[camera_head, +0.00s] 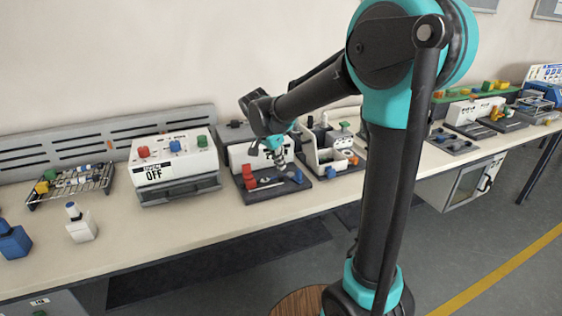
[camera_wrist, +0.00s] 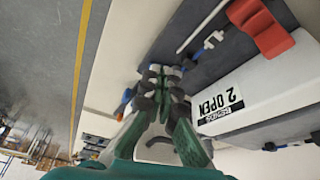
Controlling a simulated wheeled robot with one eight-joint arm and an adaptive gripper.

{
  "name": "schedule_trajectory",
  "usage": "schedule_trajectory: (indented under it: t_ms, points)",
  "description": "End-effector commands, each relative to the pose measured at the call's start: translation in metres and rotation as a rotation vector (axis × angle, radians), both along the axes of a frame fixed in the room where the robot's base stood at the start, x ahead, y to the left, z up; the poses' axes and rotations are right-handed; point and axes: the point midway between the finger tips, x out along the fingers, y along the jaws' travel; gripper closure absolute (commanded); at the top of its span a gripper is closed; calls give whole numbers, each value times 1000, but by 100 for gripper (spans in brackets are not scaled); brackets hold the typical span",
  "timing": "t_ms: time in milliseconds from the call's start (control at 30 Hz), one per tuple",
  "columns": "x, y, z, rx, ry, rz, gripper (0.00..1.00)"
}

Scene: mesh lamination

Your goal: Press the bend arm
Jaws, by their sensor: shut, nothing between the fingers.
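The bending station, a dark base plate (camera_head: 278,190) with a white box behind it, stands on the bench below my gripper (camera_head: 279,158). In the wrist view the white box (camera_wrist: 258,88) carries a label reading "2 OPEN". A red handle-like part (camera_wrist: 262,27) stands beside it, also seen in the head view (camera_head: 249,178). A thin light rod (camera_wrist: 201,27) lies along the dark plate. I cannot tell for sure which part is the bend arm. My gripper (camera_wrist: 160,72) is shut and empty above the plate; its fingertips hide part of the plate.
A white unit labelled OFF (camera_head: 174,160) with red, blue and green buttons stands to the left. A wire rack (camera_head: 72,184) and a small white bottle (camera_head: 80,226) are farther left. A light holder (camera_head: 328,152) stands close to the right. The bench front is mostly clear.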

Motion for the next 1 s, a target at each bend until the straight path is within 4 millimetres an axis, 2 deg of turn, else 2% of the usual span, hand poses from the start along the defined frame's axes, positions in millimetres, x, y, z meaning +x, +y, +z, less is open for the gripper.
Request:
schedule_trajectory:
  t_ms: [333,600,1000]
  points:
    - [16,-21,-64,0,0,-3,100]
    - [36,-47,-62,1,-1,-3,100]
    - [40,-51,-61,0,0,0,100]
